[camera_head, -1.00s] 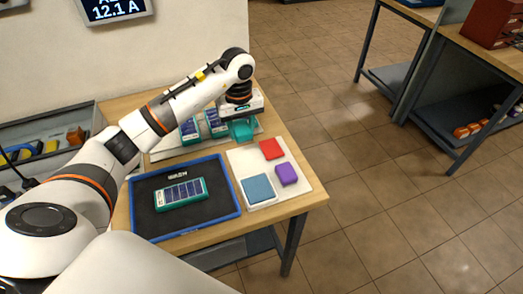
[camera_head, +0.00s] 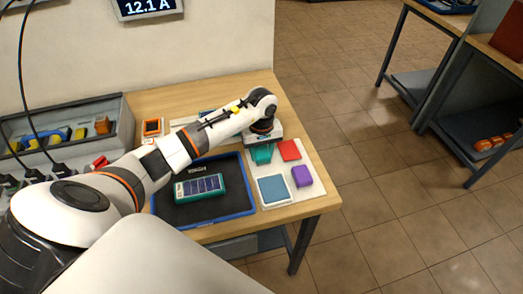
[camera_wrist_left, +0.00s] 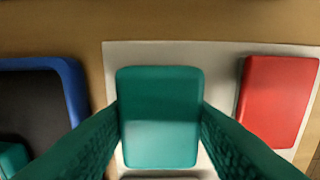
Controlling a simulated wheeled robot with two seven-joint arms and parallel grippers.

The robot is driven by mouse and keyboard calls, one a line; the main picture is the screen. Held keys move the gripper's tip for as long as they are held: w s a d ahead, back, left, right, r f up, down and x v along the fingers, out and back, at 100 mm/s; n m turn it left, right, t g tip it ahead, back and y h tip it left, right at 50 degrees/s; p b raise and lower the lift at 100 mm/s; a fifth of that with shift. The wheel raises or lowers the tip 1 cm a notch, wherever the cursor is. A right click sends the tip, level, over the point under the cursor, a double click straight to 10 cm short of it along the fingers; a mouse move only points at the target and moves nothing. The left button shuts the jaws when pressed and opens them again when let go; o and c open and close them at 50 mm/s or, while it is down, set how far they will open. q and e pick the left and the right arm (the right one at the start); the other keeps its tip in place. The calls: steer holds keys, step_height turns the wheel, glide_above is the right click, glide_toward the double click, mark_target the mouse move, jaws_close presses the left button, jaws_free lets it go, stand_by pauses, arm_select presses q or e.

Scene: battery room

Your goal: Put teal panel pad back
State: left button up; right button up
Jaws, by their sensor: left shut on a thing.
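The teal panel pad (camera_wrist_left: 160,115) is a rounded block between the fingers of my left gripper (camera_wrist_left: 160,130), which is shut on it. In the head view my left gripper (camera_head: 262,155) is over the back left part of the white board (camera_head: 283,170). In the wrist view the pad overlaps the board (camera_wrist_left: 222,65), left of the red pad (camera_wrist_left: 278,100). I cannot tell whether the teal pad touches the board. My right gripper is not in view.
The red pad (camera_head: 289,150), purple pad (camera_head: 302,176) and blue pad (camera_head: 272,189) lie on the board. Left of it is a blue-rimmed tray (camera_head: 245,183) with a teal-cased panel unit (camera_head: 198,187). A grey bin (camera_head: 118,118) stands at the left.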

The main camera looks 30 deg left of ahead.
mark_target(261, 151)
arm_select(q)
steer(key=shift+f, duration=0.25)
steer(key=o, duration=1)
steer(key=shift+r, duration=0.1)
steer(key=shift+c, duration=0.2)
steer(key=shift+r, duration=0.55)
step_height(261, 151, up, 11)
steer(key=b, duration=0.3)
steer(key=shift+r, duration=0.15)
steer(key=shift+s, duration=0.1)
